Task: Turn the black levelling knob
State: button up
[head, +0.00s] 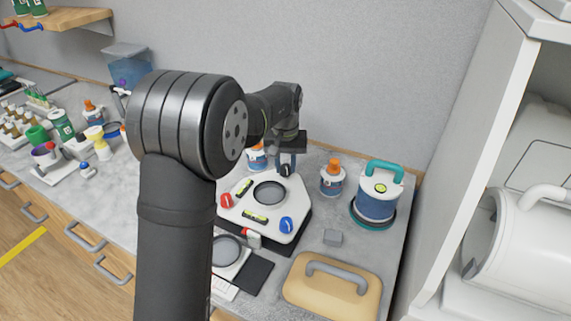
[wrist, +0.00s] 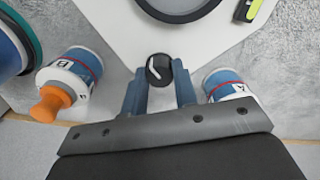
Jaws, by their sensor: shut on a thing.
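The black levelling knob (wrist: 159,70) sits at a corner of the white levelling plate (wrist: 110,25), with a white pointer mark on its top. In the wrist view my gripper (wrist: 160,80) has its two blue fingers on either side of the knob, shut on it. In the head view my gripper (head: 287,165) is at the far corner of the plate (head: 262,222), and the knob (head: 285,170) is partly hidden by it. The plate also carries a red knob (head: 225,200), a blue knob (head: 287,225), a round dark disc (head: 269,192) and two green spirit levels.
Bottle B (wrist: 70,75) with an orange cap and bottle A (wrist: 228,85) stand close on either side of my gripper. A blue container with a teal handle (head: 377,200) stands right of the plate.

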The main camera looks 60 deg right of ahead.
aim_at(286, 167)
jog(key=o, duration=1)
jog(key=shift+r, duration=0.1)
notch_tip(286, 167, up, 17)
jog(key=shift+r, duration=0.2)
notch_tip(286, 167, down, 18)
jog(key=shift+r, duration=0.2)
dwell(0.4)
jog(key=shift+f, duration=0.1)
jog(key=n, duration=0.6)
jog(key=shift+n, duration=0.4)
notch_tip(286, 167, up, 13)
dwell(2.2)
